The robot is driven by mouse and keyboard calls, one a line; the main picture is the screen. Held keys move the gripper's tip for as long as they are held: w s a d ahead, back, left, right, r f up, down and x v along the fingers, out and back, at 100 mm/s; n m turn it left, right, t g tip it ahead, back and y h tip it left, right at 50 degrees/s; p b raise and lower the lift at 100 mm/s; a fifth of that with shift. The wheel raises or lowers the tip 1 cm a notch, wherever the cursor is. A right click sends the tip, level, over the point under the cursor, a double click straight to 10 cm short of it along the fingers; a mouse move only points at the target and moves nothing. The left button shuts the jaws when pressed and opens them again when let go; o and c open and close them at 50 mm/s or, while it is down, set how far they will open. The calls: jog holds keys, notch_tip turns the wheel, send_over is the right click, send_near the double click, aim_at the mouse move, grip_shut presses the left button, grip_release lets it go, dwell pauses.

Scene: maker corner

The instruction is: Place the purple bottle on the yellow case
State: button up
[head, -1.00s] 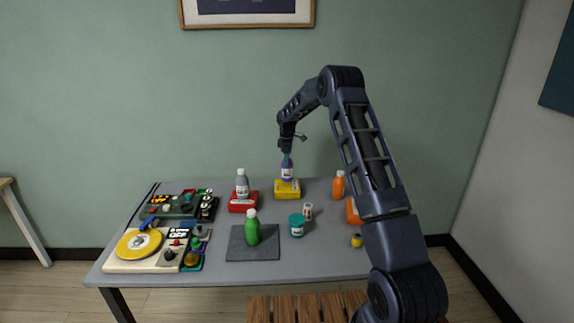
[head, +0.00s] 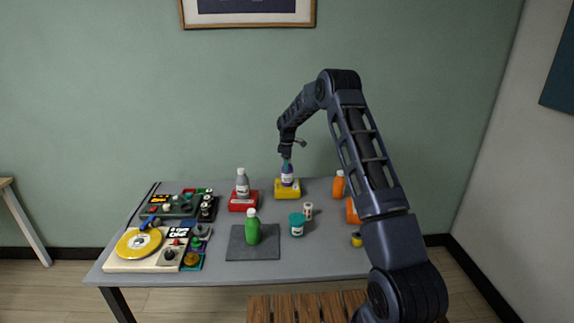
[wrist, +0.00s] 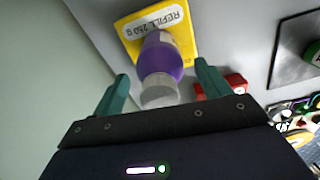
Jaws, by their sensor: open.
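The purple bottle (head: 287,176) stands upright on the yellow case (head: 292,193) at the back of the table. In the wrist view, the purple bottle (wrist: 161,58) has a grey cap and a white label, and its base is over the yellow case (wrist: 184,40), which reads "REFILL 250 g". My gripper (head: 286,157) is open above the bottle. In the wrist view its two teal fingers (wrist: 162,80) are on either side of the cap, with a gap on each side. The exact contact of base and case is partly hidden.
A red case (head: 243,206) with a grey bottle (head: 242,183) on it stands close on the left. An orange bottle (head: 338,185) stands to the right. A green bottle (head: 253,232) on a dark mat and a teal jar (head: 297,225) are nearer the front.

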notch_tip(320, 180, up, 12)
jog(key=shift+r, duration=0.25)
jog(key=s+d+r+m+t, duration=0.1)
jog(key=s+d+r+m, duration=0.4)
jog(key=s+r, duration=0.7)
jog(key=s+d+r+m+t, duration=0.1)
jog(key=s+d+r+m, duration=0.1)
jog(key=s+d+r, duration=0.9)
jog(key=s+d+f+m+t, duration=0.1)
jog(key=s+f+m, duration=0.1)
jog(key=s, duration=1)
jog(key=s+d+f+m, duration=0.1)
jog(key=s+m, duration=0.3)
jog(key=s, duration=0.8)
jog(key=s+d+f+m+t, duration=0.1)
jog(key=s+d+f+m, duration=0.1)
jog(key=s, duration=1.1)
jog(key=shift+f+m+t, duration=0.3)
jog(key=shift+f+m, duration=0.3)
jog(key=shift+f, duration=0.2)
